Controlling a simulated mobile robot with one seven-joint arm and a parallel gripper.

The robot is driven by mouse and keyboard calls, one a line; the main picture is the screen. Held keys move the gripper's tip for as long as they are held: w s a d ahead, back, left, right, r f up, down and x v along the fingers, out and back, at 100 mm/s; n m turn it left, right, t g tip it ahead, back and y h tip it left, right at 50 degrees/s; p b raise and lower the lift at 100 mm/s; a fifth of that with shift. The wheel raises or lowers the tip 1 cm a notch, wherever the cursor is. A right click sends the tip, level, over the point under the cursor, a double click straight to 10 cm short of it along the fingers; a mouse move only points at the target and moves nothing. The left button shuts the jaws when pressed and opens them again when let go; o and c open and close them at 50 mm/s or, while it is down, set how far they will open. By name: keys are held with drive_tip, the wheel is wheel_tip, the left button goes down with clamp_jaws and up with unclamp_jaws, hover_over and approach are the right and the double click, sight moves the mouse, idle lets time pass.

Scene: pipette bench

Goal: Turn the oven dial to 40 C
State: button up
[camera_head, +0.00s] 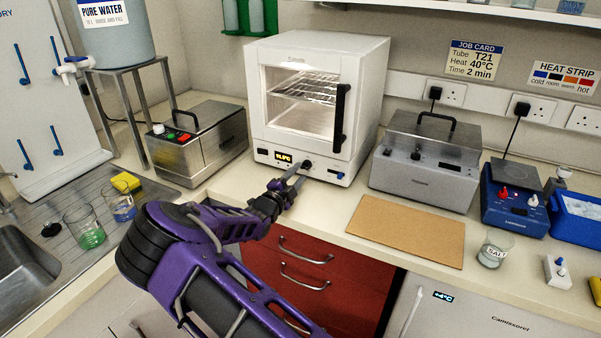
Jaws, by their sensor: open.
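The white oven (365,75) stands at the back of the bench, with a glass door and a black upright handle (341,118). On its lower front panel are a small lit orange display (284,157), whose digits are too small to read surely, and a dark round dial (308,164). My gripper (296,177) reaches in from the lower left, in front of the panel. Its open fingers point at the dial, with the tips close to it. I cannot tell whether they touch it. The dial's marks are not readable.
A job card (475,60) on the wall reads T21, 40°C, 2 min. A steel box with coloured buttons (199,142) stands left of the oven; a grey lidded bath (426,165) stands right. A brown board (408,231) and a beaker (495,249) lie towards the front right.

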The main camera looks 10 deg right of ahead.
drive_tip(key=v, duration=1.5)
drive_tip(key=shift+s+a, duration=0.1)
drive_tip(key=shift+s, duration=0.05)
